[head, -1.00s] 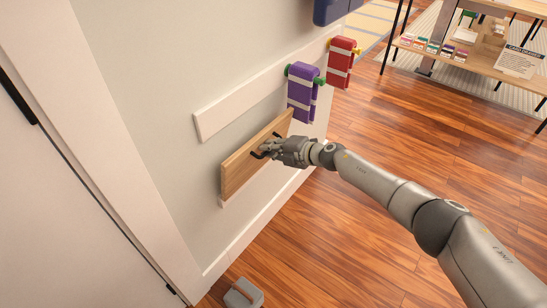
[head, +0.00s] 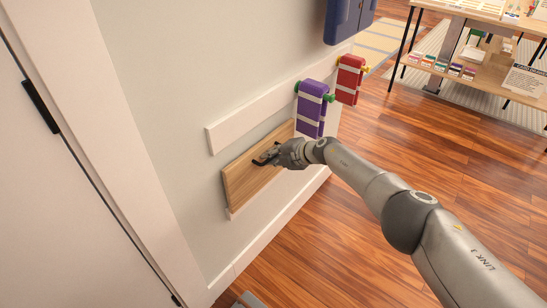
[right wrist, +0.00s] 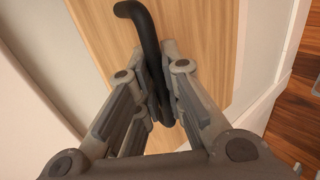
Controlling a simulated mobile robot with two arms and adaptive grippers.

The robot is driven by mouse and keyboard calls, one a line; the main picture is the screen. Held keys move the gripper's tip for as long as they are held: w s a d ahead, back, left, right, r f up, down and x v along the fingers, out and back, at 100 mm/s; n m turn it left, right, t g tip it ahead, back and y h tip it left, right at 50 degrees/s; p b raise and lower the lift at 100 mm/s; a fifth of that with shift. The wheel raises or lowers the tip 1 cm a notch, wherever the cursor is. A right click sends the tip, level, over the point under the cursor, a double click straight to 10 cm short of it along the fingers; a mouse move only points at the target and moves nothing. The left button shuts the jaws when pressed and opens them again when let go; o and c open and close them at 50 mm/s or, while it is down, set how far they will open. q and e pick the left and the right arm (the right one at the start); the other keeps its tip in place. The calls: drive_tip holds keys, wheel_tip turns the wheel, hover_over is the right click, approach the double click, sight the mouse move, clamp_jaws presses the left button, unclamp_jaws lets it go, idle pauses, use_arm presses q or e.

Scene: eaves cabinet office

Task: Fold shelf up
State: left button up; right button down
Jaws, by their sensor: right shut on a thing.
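The shelf is a light wooden board (head: 243,184) standing nearly upright, close along the wall, below a white rail. It also fills much of the right wrist view (right wrist: 210,45). A black bar handle (right wrist: 146,30) sits on its outer face. My right gripper (head: 270,157) is at the middle of the board. In the right wrist view its two fingers (right wrist: 168,90) are shut on the handle, one on each side. The fingers hide part of the handle. My left gripper is in neither view.
A blue box (head: 347,20) is on the wall above. A white door (head: 50,200) stands left. Wooden floor (head: 400,140) is open at right.

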drive_tip(key=shift+a+r, duration=0.15)
drive_tip(key=shift+r, duration=0.05)
idle(0.4)
drive_tip(key=c, duration=1.8)
unclamp_jaws()
drive_tip(key=shift+d+r, duration=0.1)
drive_tip(key=shift+d, duration=0.15)
drive_tip(key=shift+v, duration=5.8)
